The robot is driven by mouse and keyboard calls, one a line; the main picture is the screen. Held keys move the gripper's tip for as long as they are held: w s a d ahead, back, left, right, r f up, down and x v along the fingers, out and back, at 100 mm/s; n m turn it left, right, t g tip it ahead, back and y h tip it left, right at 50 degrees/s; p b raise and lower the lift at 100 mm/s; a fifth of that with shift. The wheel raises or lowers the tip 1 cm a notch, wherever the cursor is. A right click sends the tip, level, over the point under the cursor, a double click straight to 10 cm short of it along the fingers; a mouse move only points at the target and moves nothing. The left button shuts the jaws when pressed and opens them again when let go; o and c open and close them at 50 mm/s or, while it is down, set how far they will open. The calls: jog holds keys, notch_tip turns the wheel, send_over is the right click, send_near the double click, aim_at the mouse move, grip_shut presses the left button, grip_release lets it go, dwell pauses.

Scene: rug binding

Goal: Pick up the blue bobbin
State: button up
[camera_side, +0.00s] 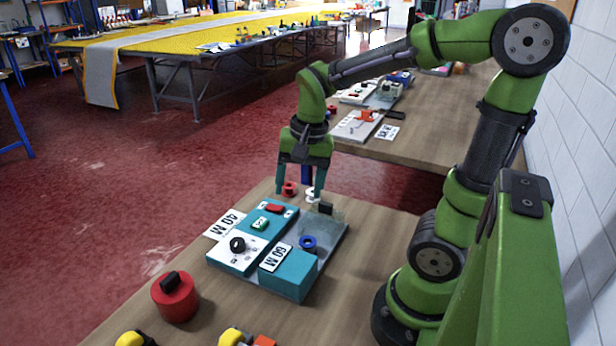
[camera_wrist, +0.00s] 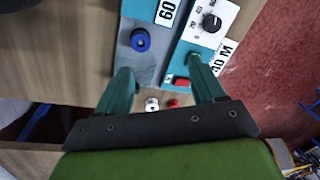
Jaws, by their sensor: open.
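A blue bobbin (camera_side: 308,242), a short ring with a dark centre, sits on the grey plate of a teal machine in the side view. In the wrist view the blue bobbin (camera_wrist: 140,40) lies beyond the left fingertip, uncovered. My gripper (camera_side: 300,191) points down above the far end of the machine, behind the bobbin and apart from it. Its two teal fingers are spread with nothing held; the gap also shows in the wrist view (camera_wrist: 160,67). A dark blue upright piece (camera_side: 307,174) shows between the fingers in the side view; I cannot tell what it is.
A red bobbin (camera_side: 289,188) and a white one (camera_side: 313,195) stand near the fingers. The teal machine has a black knob (camera_side: 237,244), a green button (camera_side: 260,223) and a raised block (camera_side: 288,278). A red cylinder (camera_side: 175,297) stands at front left. Bare wood lies right of the machine.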

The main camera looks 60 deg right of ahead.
jog(key=d+m+g, duration=0.2)
jog(key=d+m, duration=0.1)
jog(key=m, duration=0.3)
send_over(308, 243)
notch_tip(308, 243, down, 12)
jog(key=shift+r, duration=0.15)
jog(key=shift+a+f, duration=0.15)
jog(key=shift+f, duration=2.5)
jog(key=c, duration=1.1)
